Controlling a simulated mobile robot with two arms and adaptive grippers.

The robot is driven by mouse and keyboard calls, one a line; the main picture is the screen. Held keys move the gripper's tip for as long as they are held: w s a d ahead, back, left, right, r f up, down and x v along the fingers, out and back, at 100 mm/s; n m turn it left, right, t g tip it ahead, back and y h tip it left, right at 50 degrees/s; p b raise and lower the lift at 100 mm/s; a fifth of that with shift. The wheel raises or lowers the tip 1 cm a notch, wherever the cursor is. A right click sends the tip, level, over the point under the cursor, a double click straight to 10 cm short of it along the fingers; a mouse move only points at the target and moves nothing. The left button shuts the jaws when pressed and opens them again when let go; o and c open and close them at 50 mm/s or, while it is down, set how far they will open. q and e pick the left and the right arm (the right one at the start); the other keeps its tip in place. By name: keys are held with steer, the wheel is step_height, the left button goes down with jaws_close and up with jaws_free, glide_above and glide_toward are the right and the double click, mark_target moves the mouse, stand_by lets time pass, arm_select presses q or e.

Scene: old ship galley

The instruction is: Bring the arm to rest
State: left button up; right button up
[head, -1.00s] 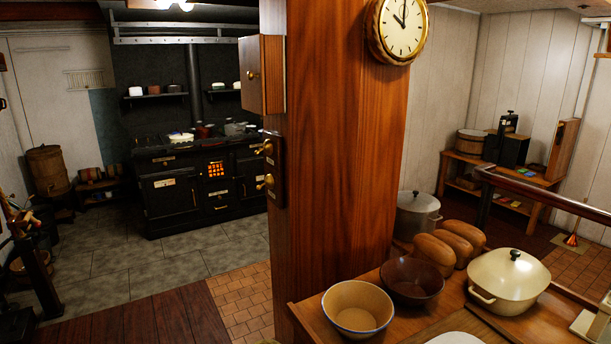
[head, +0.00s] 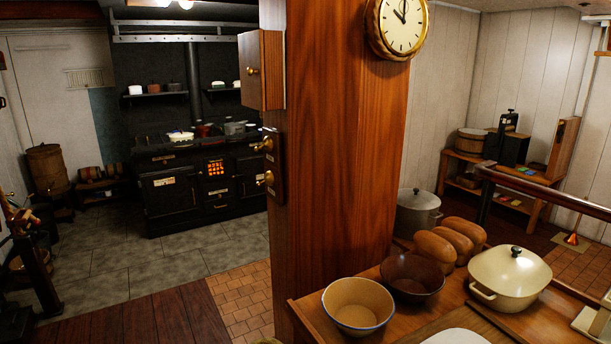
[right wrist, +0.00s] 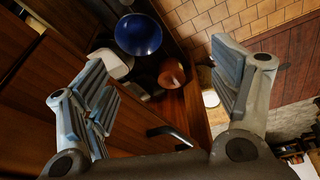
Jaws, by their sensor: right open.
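My right gripper (right wrist: 162,88) shows in the right wrist view. Its two padded fingers are wide apart, and nothing is between them. Beyond the fingers are a blue round bowl (right wrist: 138,34), a reddish-brown bowl (right wrist: 171,74) and wooden panels (right wrist: 135,128). The gripper appears clear of both bowls, but its exact distance from the wood is hard to tell. Neither gripper shows in the head view, and the left gripper is in neither view.
A wooden pillar (head: 340,170) with a clock (head: 398,25) stands ahead. On the counter (head: 312,308) are a cream bowl (head: 357,307), a brown bowl (head: 412,277), loaves (head: 450,245) and a lidded cream pot (head: 510,282). A black stove (head: 200,185) stands back left, with open tiled floor (head: 140,257) before it.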

steer(key=s+f+g+b, duration=0.1)
steer(key=s+f, duration=0.2)
steer(key=f, duration=0.7)
steer(key=s+f+b, duration=0.1)
steer(key=s+f, duration=0.2)
steer(key=f, duration=0.8)
steer(key=s+d+f+g+b, duration=0.1)
steer(key=s+d+f+b, duration=0.1)
steer(key=s+f, duration=1)
steer(key=shift+s+d+f, duration=0.15)
steer(key=shift+s+d, duration=0.5)
steer(key=shift+s, duration=0.3)
